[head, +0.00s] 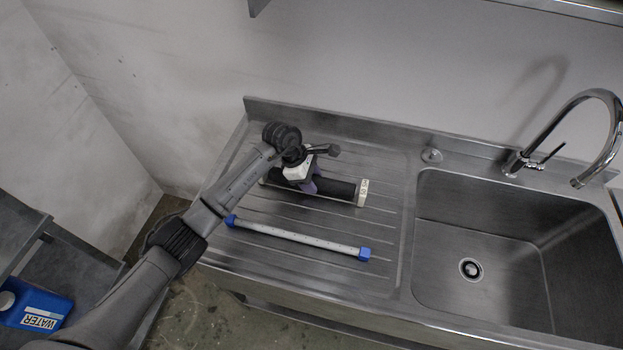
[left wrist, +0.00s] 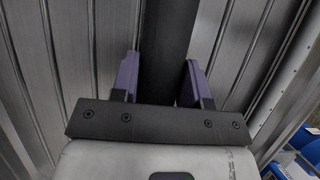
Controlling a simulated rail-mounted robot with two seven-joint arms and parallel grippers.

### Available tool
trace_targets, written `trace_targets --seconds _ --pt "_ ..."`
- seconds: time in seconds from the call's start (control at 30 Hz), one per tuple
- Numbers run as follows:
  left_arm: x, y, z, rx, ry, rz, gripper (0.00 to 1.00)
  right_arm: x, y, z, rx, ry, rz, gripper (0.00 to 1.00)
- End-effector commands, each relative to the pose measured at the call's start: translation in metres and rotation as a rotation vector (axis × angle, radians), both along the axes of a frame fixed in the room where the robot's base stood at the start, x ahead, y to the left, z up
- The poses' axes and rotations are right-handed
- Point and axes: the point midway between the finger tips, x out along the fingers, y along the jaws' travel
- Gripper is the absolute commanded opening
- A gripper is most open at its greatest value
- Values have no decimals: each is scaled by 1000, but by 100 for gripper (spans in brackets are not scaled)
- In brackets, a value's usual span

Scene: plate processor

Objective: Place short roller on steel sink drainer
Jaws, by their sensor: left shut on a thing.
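The black roller with white end caps (head: 336,188) is over the ridged steel sink drainer (head: 300,266), at its back half; it looks like the short roller. My left gripper (head: 303,180) is shut on it near its middle. In the left wrist view the dark roller (left wrist: 167,45) runs between the two purple fingers (left wrist: 160,82), with the drainer ridges (left wrist: 75,60) behind. The roller is very low over or resting on the drainer; I cannot tell which. My right gripper is not in view.
A longer white roller with blue ends (head: 300,238) lies on the drainer in front of the black one. The sink basin (head: 480,225) and tap (head: 600,130) are to the right. A blue water container (head: 35,305) stands at lower left. A wall rises behind the drainer.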

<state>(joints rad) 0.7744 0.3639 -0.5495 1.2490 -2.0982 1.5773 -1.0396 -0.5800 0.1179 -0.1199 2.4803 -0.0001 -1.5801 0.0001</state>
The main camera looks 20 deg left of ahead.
Motion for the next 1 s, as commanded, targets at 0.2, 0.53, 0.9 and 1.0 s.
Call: trace_targets --seconds 0.2,0.53,0.9,1.0 --pt "1 0 1 -1 -3 0 0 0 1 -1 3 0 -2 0" --pt "0 0 -1 0 0 1 65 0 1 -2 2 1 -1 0" --pt "0 2 5 1 -2 1 67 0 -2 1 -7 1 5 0" --pt "1 9 17 2 -4 3 67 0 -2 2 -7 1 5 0"
